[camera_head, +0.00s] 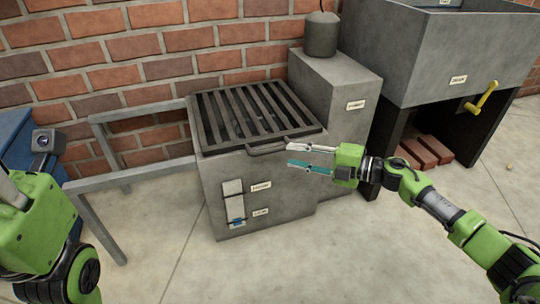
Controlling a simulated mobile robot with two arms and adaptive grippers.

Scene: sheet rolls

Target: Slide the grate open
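The grate (236,112) is a dark barred panel lying on top of a grey box (215,190). It covers the box top, with dark gaps between its bars. A dark handle (268,148) sticks out at its front edge. My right gripper (288,155) is open just right of the handle, its fingers pointing left towards it. The fingers look apart and nothing shows between them. I cannot tell whether a finger touches the handle. My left arm shows at the left edge; its fingertips are not in view.
A metal rail frame (130,172) extends left of the box at about grate height. A taller grey block (340,95) with a dark cylinder (321,35) stands behind right. A large grey basin (440,50) with a yellow handle (482,98) is farther right. Bricks (425,150) lie beneath it.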

